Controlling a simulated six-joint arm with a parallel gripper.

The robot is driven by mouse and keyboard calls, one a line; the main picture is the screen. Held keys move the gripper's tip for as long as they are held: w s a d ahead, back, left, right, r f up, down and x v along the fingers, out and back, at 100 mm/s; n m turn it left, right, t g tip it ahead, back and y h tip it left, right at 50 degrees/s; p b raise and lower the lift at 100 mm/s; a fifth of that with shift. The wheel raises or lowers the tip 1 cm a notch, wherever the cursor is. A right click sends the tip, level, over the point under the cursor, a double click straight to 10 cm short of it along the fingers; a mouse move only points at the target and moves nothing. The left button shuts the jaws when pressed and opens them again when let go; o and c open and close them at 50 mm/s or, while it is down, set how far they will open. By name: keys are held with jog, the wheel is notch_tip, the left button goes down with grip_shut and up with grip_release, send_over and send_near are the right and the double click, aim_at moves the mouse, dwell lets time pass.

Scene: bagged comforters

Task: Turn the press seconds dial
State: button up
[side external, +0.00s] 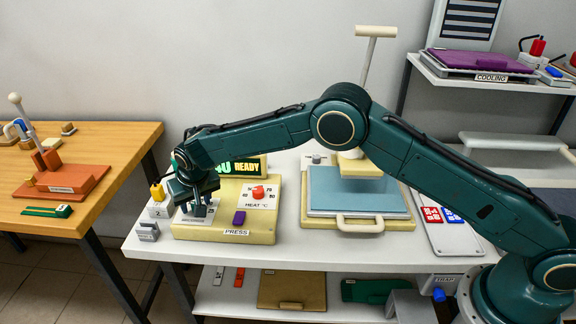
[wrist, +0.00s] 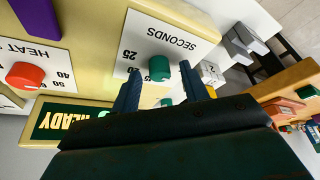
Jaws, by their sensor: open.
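The seconds dial is a green knob (wrist: 160,68) on a white plate marked SECONDS and 25 on the cream press panel (side external: 235,222). In the side external view the knob is hidden by my gripper (side external: 196,211). In the wrist view my open gripper (wrist: 160,72) has one dark finger on each side of the knob, with a gap visible at both. Whether the fingertips reach down to the knob's height cannot be told.
On the same panel are a red HEAT knob (wrist: 25,75), a purple block (side external: 239,217) and a lit READY display (side external: 245,167). The heat press (side external: 358,222) stands to the right. Small grey holders (side external: 148,231) sit at the table's left edge.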

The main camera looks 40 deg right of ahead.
grip_shut()
jog(key=shift+n+y, duration=0.3)
jog(key=shift+n, duration=0.5)
grip_release()
jog(key=shift+r, duration=0.15)
jog(key=v, duration=1.3)
jog(key=shift+r, duration=0.25)
jog(key=shift+s+d, duration=0.1)
